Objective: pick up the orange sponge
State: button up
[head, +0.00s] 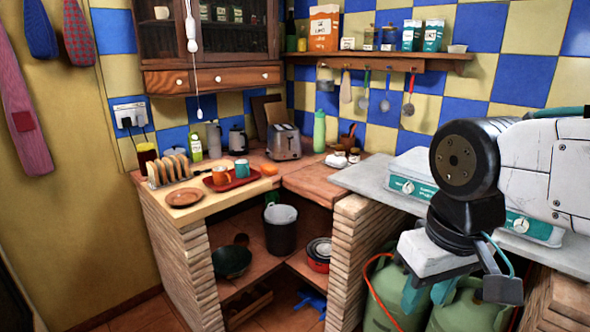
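The orange sponge (268,169) is a small orange block on the wooden counter (318,182). It lies just right of the red tray (233,185), in front of the toaster. My gripper (459,291) hangs at the lower right, pointing down, in front of the green gas cylinders. It is well to the right of the sponge, and nearer to the camera. Its fingers look apart with nothing seen between them. No part of my arm covers the sponge.
The tray holds an orange mug (221,176) and a teal mug (242,168). A toast rack (168,170), a plate (185,197) and a toaster (284,143) stand nearby. A green bottle (319,130) stands behind. Brick pillars (347,258) edge the counter.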

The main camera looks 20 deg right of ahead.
aim_at(268, 168)
jog(key=u, duration=0.3)
jog(key=i, duration=2.15)
jog(key=z, duration=0.5)
